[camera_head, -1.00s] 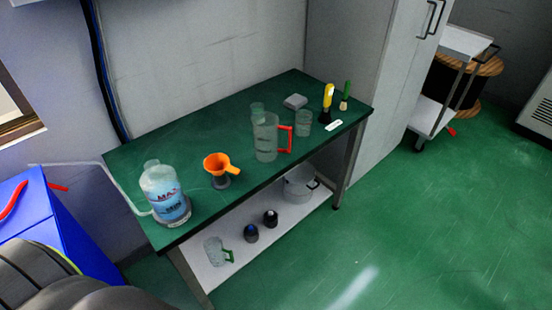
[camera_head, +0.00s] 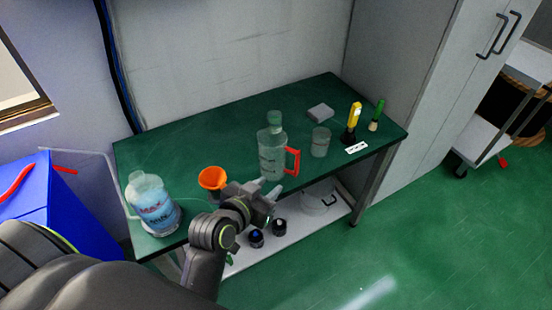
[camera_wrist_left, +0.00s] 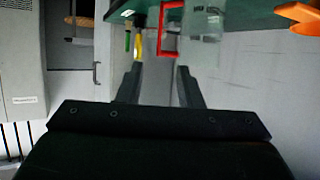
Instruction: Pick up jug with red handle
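The clear jug with a red handle (camera_head: 271,158) stands upright on the green table (camera_head: 200,142), its handle facing right. In the left wrist view the red handle (camera_wrist_left: 168,30) shows upside down near the top, with the see-through jug body (camera_wrist_left: 203,35) beside it. My left gripper (camera_head: 272,188) is in front of the table edge, just below and before the jug, not touching it as far as I can see. In the left wrist view its two fingers (camera_wrist_left: 158,88) are apart with nothing between them. My right gripper is not in view.
An orange funnel (camera_head: 211,178) and a large bottle (camera_head: 152,204) stand left of the jug. A clear beaker (camera_head: 320,142), a yellow-handled tool (camera_head: 353,118) and a grey block (camera_head: 320,111) are to the right. A lower shelf (camera_head: 338,206) holds a pot and dark items.

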